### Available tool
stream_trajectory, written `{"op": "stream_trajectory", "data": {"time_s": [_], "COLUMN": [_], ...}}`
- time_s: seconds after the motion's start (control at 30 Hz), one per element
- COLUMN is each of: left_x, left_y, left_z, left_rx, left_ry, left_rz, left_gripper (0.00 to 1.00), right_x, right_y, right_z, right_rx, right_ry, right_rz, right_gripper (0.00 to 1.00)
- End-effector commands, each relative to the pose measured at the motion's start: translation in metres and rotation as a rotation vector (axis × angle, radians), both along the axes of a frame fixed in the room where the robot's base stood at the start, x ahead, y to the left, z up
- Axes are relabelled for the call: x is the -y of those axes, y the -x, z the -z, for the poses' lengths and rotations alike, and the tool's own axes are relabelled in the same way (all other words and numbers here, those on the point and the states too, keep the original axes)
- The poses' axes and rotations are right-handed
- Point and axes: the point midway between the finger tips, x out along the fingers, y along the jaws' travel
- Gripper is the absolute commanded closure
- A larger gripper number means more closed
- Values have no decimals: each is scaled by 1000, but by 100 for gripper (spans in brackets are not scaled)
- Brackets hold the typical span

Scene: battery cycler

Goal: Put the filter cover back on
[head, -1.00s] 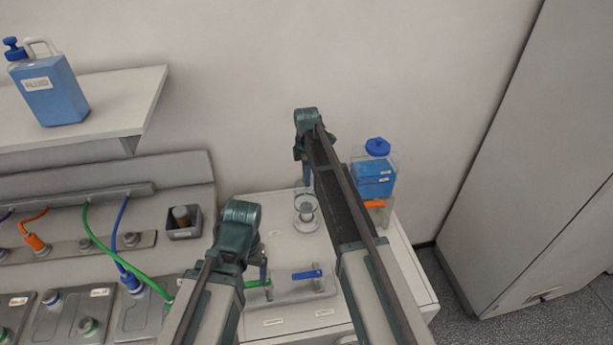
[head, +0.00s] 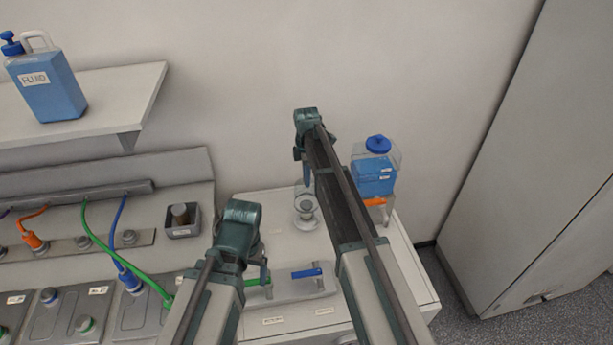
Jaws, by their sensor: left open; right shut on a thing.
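The clear filter cover (head: 296,199) is a see-through cup at the tip of my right gripper (head: 306,183), which is shut on it. It stands over the round, pale filter base (head: 306,225) on the white cabinet top. I cannot tell whether the cover touches the base. My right arm reaches across from the lower right, and its wrist hides part of the view above the cover. My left gripper (head: 264,273) is open and empty, low over the cabinet near the green valve handle.
A valve block with a blue handle (head: 306,273) stands in front of the filter. A blue-capped tank (head: 376,170) with an orange tap handle is at the back right. Left are a small open box (head: 182,232), cables, cells and a shelf (head: 110,104) with a fluid jug (head: 47,85).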

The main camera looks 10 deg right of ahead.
Motion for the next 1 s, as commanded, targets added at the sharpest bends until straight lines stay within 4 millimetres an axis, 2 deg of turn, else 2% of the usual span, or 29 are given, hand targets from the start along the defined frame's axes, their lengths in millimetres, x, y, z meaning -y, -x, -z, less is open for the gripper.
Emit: {"op": "stream_trajectory", "data": {"time_s": [0.1, 1.0], "left_x": [0, 0], "left_y": [0, 0], "left_z": [14, 79], "left_rx": [0, 0], "left_ry": [0, 0], "left_rz": [2, -1], "left_gripper": [13, 13], "right_x": [0, 0], "right_y": [0, 0], "right_z": [14, 79], "right_rx": [0, 0], "right_ry": [0, 0], "right_rz": [0, 0], "right_gripper": [100, 100]}}
